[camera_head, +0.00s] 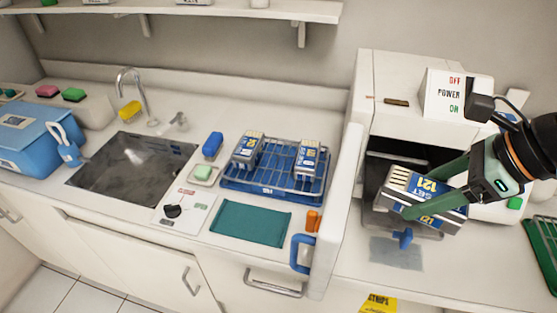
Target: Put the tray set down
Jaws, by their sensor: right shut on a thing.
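The tray set (392,182) is a box-like pack with a white striped end and a blue label reading "SET 121". My right gripper (425,208) is shut on it and holds it, tilted, in front of the dark opening of the white machine (370,95). The pack overlaps a tray (430,235) at the opening; I cannot tell whether it touches it. Two similar packs (248,148) (306,158) stand in a wire rack on a blue tray (237,187) left of the machine. My left gripper is not in view.
The machine's open door (337,215) with a blue handle stands between the rack and the opening. A teal mat (250,222) lies bare in front of the rack. A sink (130,168) is at left, and a green rack (541,255) at far right.

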